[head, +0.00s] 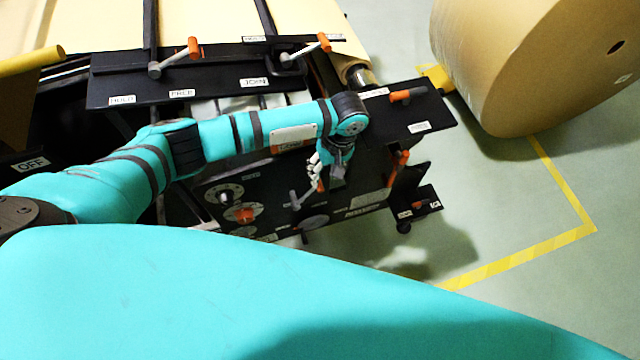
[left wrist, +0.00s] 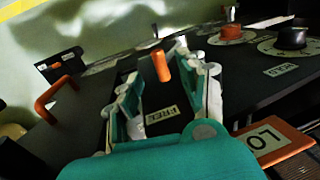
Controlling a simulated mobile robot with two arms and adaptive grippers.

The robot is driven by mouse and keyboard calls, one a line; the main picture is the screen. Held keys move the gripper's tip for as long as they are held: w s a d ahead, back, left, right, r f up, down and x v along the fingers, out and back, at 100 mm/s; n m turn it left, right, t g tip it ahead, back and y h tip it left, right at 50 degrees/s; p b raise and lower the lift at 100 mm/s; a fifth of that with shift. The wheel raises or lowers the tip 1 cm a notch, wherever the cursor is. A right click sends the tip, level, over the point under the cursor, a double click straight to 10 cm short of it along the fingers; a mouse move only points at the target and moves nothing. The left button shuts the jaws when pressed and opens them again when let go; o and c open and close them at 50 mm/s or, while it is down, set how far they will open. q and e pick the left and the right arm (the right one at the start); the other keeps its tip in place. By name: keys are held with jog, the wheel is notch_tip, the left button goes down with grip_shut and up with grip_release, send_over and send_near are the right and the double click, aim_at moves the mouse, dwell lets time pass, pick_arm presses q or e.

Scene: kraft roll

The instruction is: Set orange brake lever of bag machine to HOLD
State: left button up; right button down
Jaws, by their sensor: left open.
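An orange-tipped lever (head: 320,186) with a pale metal arm stands on the dark machine panel below my left gripper (head: 328,165). In the left wrist view the orange lever tip (left wrist: 161,66) shows between the open fingers of my left gripper (left wrist: 156,78). I cannot tell whether either finger touches it. A FREE label (left wrist: 162,112) lies on the panel just in front of it. Another label (left wrist: 280,69), hard to read, lies further right. The lever's base is mostly hidden in the wrist view. My right gripper is not in view.
Other orange-handled levers stand on the upper plate (head: 193,47), (head: 323,42) and on the right plate (head: 400,95). A red-orange knob (head: 245,214) sits left of the lever. A large paper roll (head: 530,60) stands at the right. Green floor is open at the lower right.

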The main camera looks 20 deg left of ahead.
aim_at(321, 186)
pick_arm(q)
jog(key=f, duration=0.5)
jog(key=a+f, duration=0.1)
jog(key=f, duration=0.1)
jog(key=shift+s+f, duration=0.15)
jog(key=shift+s, duration=0.2)
jog(key=shift+a, duration=0.1)
jog(key=c, duration=0.8)
grip_shut()
